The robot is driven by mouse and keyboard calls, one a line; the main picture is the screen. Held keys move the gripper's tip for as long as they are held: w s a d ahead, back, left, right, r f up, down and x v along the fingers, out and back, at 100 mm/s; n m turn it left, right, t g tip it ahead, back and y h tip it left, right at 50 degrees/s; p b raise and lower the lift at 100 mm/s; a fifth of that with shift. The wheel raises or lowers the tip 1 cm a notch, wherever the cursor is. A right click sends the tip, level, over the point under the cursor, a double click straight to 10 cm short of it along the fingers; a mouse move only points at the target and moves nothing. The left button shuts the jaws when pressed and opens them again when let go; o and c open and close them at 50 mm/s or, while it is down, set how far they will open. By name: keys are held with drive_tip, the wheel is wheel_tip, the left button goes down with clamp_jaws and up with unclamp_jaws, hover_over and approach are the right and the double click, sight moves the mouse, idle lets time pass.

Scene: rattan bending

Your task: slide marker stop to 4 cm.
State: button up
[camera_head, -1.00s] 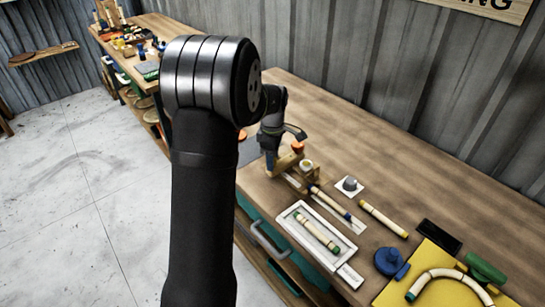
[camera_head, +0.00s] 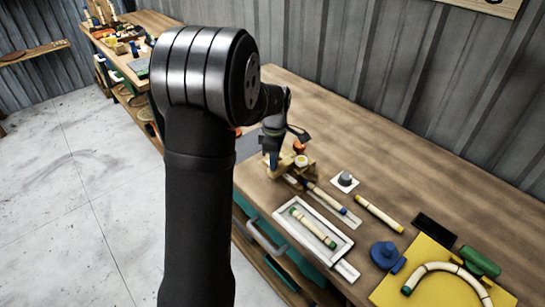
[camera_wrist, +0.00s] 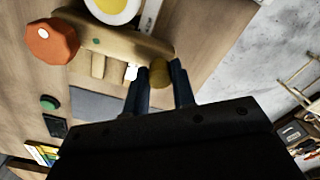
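The wooden fixture (camera_wrist: 120,40) lies below my gripper in the wrist view and also shows at the bench's left part in the head view (camera_head: 308,170). A short olive-yellow peg (camera_wrist: 159,74), possibly the marker stop's knob, stands at the fixture's end. My gripper (camera_wrist: 160,80) has its two dark fingers apart, one on each side of this peg. Whether they press on it cannot be told. In the head view my gripper (camera_head: 272,162) is small and reaches down at the fixture's left end. No 4 cm mark is legible.
A white tray (camera_head: 338,256) with a pale rod stands in front of the fixture. Another rod (camera_head: 379,213), a blue round tool (camera_head: 385,255) and a yellow board (camera_head: 425,290) with a bent rod lie to the right. An orange knob (camera_wrist: 52,42) is beside the fixture.

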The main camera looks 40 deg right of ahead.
drive_tip(key=o, duration=0.3)
drive_tip(key=shift+s, duration=0.35)
drive_tip(key=shift+o, duration=0.4)
drive_tip(key=shift+w, duration=0.1)
wheel_tip(320, 180, up, 17)
drive_tip(key=shift+r, duration=0.2)
drive_tip(key=shift+f, duration=0.15)
